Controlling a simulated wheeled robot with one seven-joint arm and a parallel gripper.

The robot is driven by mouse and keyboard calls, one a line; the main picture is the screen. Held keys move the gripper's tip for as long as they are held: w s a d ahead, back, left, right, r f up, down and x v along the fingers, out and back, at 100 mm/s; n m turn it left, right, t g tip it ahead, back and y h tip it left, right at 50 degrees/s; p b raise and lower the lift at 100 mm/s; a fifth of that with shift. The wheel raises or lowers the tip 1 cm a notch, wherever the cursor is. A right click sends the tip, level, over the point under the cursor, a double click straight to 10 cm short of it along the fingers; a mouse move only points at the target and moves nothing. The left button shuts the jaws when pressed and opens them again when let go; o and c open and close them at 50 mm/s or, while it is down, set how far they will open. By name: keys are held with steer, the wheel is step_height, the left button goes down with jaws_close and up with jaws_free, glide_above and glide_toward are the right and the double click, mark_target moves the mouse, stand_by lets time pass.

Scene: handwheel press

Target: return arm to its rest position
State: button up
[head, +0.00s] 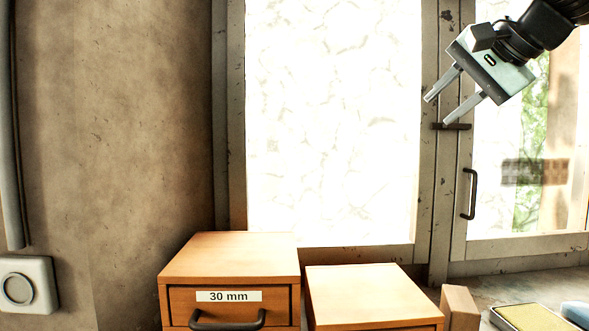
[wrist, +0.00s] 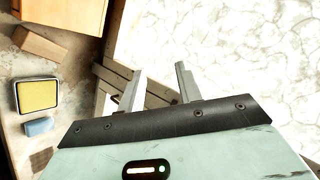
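My gripper (head: 437,110) is raised at the upper right of the head view, in front of the window frame. Its two grey fingers point down and to the left and stand apart with nothing between them. In the wrist view my gripper (wrist: 158,82) also shows its fingers spread and empty, with the window and its frame behind. The arm comes in from the top right corner of the head view; the rest of it is out of view.
A wooden drawer box labelled 30 mm (head: 229,259) and a second wooden box (head: 365,290) stand below. A wooden block (head: 459,307), a yellow pad (head: 533,318) and a blue item (head: 578,314) lie at the lower right. A window (head: 335,120) fills the back.

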steer(key=s+a+f+n+g+b, duration=0.1)
steer(key=s+a+f+n+g, duration=0.2)
steer(key=f, duration=0.6)
steer(key=s+a+f+n+g, duration=0.1)
steer(key=s+a+f+n, duration=0.25)
steer(key=a+f, duration=0.4)
steer(key=s+a+f+n+g+b, duration=0.1)
steer(key=s+a+f+n+g, duration=0.15)
steer(key=f, duration=0.85)
steer(key=s+d+f+n+g+h, duration=0.1)
steer(key=s+f+n+g+h, duration=0.2)
steer(key=s+f+n, duration=0.5)
steer(key=s+f+g, duration=0.1)
steer(key=s+f, duration=0.7)
steer(key=s, duration=0.1)
steer(key=shift+s+f+h+b, duration=0.25)
steer(key=shift+s+h+b, duration=0.05)
steer(key=shift+s+h, duration=0.1)
